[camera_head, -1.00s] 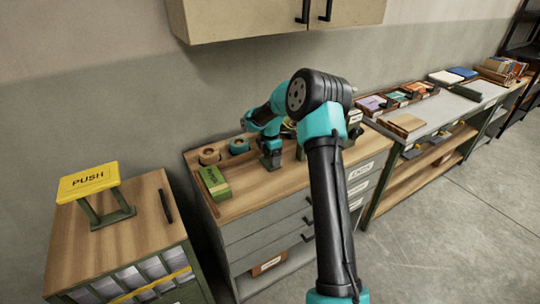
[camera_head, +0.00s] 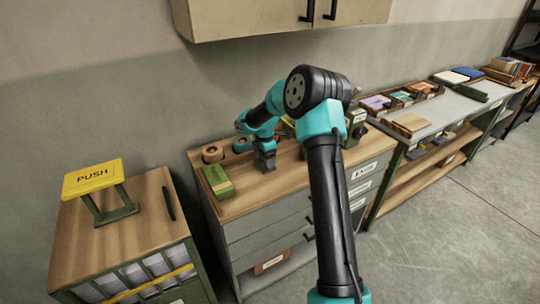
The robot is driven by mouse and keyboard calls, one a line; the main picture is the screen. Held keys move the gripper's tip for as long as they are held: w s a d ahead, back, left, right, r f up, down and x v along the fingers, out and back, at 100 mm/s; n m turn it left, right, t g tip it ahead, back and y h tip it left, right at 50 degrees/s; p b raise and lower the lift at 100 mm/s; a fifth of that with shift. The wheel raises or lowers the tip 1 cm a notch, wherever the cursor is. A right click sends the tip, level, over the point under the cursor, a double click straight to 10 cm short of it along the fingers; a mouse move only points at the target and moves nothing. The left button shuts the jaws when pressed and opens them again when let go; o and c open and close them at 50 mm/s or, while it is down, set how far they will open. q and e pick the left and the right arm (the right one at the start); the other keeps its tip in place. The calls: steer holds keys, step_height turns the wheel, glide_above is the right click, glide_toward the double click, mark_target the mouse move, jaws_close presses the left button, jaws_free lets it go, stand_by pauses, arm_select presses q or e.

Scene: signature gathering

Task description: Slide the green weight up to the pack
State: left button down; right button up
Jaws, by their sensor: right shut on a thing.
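My right gripper (camera_head: 265,158) points down at the wooden top of the middle cabinet (camera_head: 240,205). It is shut on a small dark block at its tips, which seems to be the green weight; the jaws largely hide it. A green pack (camera_head: 218,182) lies to the left of the gripper, near the left edge of the top. A clear gap of wood lies between the gripper and the pack. My left gripper is not in view.
Two round rolls, one tan (camera_head: 212,153) and one teal (camera_head: 242,145), stand behind the pack. A yellow PUSH sign (camera_head: 92,178) stands on the left cabinet. A grey bench (camera_head: 440,110) with trays is at the right. My right arm hides part of the middle cabinet's top.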

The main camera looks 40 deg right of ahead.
steer(key=shift+w+a, duration=0.55)
steer(key=shift+a, duration=1.8)
steer(key=shift+w+a, duration=0.55)
steer(key=shift+a, duration=1.75)
steer(key=shift+w+a, duration=0.55)
steer(key=shift+a, duration=1.8)
steer(key=o, duration=1)
steer(key=shift+a, duration=0.1)
steer(key=shift+o, duration=0.3)
steer(key=shift+r, duration=0.2)
step_height(320, 180, up, 17)
